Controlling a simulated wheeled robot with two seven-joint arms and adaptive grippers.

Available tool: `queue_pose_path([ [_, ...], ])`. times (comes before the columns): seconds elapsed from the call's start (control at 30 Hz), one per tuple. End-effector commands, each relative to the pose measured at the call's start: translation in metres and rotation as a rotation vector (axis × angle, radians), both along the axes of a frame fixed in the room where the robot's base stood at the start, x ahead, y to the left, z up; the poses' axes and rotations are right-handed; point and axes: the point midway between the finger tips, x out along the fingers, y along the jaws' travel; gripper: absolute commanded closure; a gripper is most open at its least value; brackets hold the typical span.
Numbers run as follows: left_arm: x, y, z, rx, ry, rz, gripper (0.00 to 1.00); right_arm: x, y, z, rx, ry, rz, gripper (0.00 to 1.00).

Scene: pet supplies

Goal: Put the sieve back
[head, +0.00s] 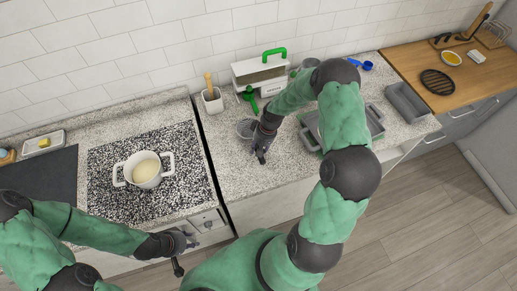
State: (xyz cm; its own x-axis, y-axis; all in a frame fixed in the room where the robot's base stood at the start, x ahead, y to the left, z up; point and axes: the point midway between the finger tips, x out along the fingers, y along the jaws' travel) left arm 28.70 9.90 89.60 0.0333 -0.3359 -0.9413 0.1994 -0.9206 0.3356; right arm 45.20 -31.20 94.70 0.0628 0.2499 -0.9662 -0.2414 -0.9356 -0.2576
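A round grey mesh-like item (245,128), which looks like the sieve, is on the speckled counter just left of my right gripper. Its handle is not clear. My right gripper (261,154) points down over the counter beside it. Its fingers overlap in this view, so I cannot tell whether they touch or hold anything. My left gripper (183,254) is low in front of the cooktop's front edge. Its fingers look apart, with nothing between them.
A white pot (144,169) with pale contents stands on the cooktop (105,190). A white box with a green handle (262,75), a utensil holder (212,100) and a green utensil (249,99) stand behind. A grey tray (377,117) is partly hidden by my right arm.

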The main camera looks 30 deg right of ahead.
Motion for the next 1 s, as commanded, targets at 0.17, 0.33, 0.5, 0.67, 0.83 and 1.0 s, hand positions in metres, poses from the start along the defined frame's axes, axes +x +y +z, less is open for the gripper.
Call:
queue_pose_path([
  [0.17,0.000,0.000,0.001,0.000,0.000,0.000,0.60,0.001,-0.001,-0.006,-0.002,-0.003,-0.001,1.00],
  [0.33,0.000,0.000,0.000,0.000,0.000,0.000,0.60,0.001,-0.001,-0.007,-0.002,-0.003,-0.001,1.00],
  [0.5,0.000,0.000,-0.002,0.000,0.000,0.000,0.60,0.001,-0.001,-0.009,-0.002,-0.003,-0.001,0.47],
  [0.67,0.000,0.000,-0.002,0.000,0.000,0.000,0.60,0.001,-0.001,-0.009,-0.002,-0.003,-0.001,0.43],
  [0.83,0.000,0.000,-0.002,0.000,0.000,0.000,0.60,0.001,-0.001,-0.008,-0.002,-0.003,-0.001,0.43],
  [1.0,0.000,0.000,0.001,0.000,0.000,0.000,0.60,0.001,-0.003,0.000,-0.002,-0.005,-0.002,0.43],
])
